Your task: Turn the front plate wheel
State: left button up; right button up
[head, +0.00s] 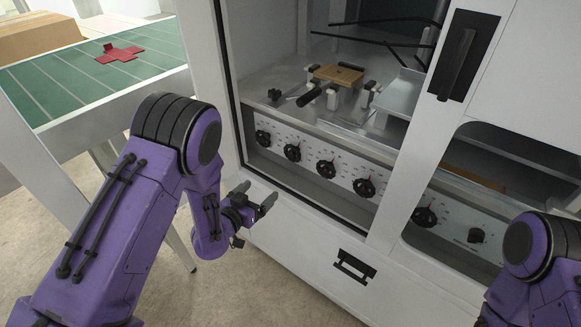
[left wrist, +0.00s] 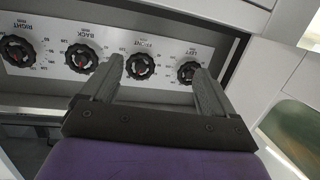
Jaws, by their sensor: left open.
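The front plate wheel is a round black hand wheel with a red mark. It is second from the left on the light panel in the head view (head: 292,152), and sits under an upside-down FRONT label in the left wrist view (left wrist: 140,66). My left gripper (head: 257,195) is open and empty, below and in front of the panel, apart from the wheels. In the left wrist view its fingers (left wrist: 158,68) frame the front wheel, nearer the left finger. The left plate wheel (left wrist: 187,72) also shows beside the right finger. My right gripper is out of view.
The back wheel (head: 326,169) and right wheel (head: 364,188) continue the row. The panel is recessed inside the machine's white frame (head: 390,205). Another wheel (head: 424,217) is on a separate panel. A green table (head: 75,78) with a red flat blank stands at left.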

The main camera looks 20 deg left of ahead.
aim_at(291, 155)
pick_arm(q)
jog(key=w+d+r+m+h, duration=0.1)
jog(key=w, duration=0.3)
jog(key=w+d+r+m+t+h, duration=0.1)
jog(key=w+d+r, duration=0.1)
jog(key=w, duration=0.2)
jog(key=w+d+r, duration=0.1)
jog(key=w+d, duration=0.1)
jog(key=w, duration=0.3)
jog(key=shift+w+d+r+m+h, duration=0.1)
jog(key=shift+d+r+m+h, duration=0.15)
jog(key=shift+m+h, duration=0.15)
jog(key=shift+c, duration=0.3)
jog(key=c, duration=1)
